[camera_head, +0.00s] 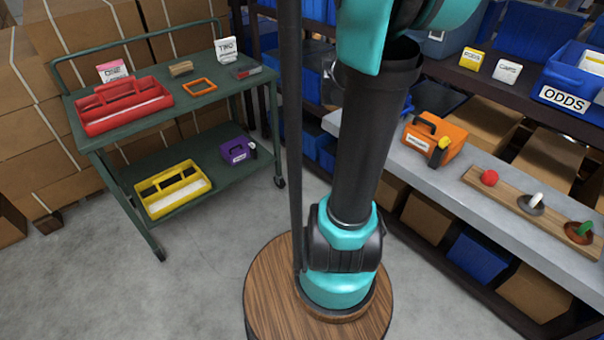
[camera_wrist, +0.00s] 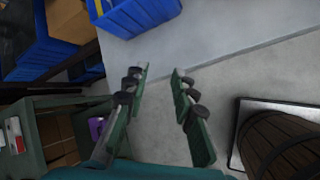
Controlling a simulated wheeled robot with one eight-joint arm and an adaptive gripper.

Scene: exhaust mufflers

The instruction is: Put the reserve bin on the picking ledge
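No label in view can be read as "reserve". A purple bin (camera_head: 238,149) with a small unreadable label sits on the lower shelf of the green cart; part of it shows in the wrist view (camera_wrist: 96,128). An orange bin (camera_head: 434,139) with a black handle and a small label stands on the grey ledge (camera_head: 478,206) at the right, likely the picking ledge. My gripper (camera_wrist: 161,72) is open and empty in the wrist view, fingers apart above bare floor. It touches no bin. The head view does not show the gripper.
The green cart (camera_head: 150,108) holds a red tote (camera_head: 125,105) and an orange frame (camera_head: 199,87) on top, a yellow tote (camera_head: 172,190) below. A plank with red, white and green pieces (camera_head: 530,203) lies on the ledge. A wooden barrel (camera_wrist: 285,145) stands right in the wrist view.

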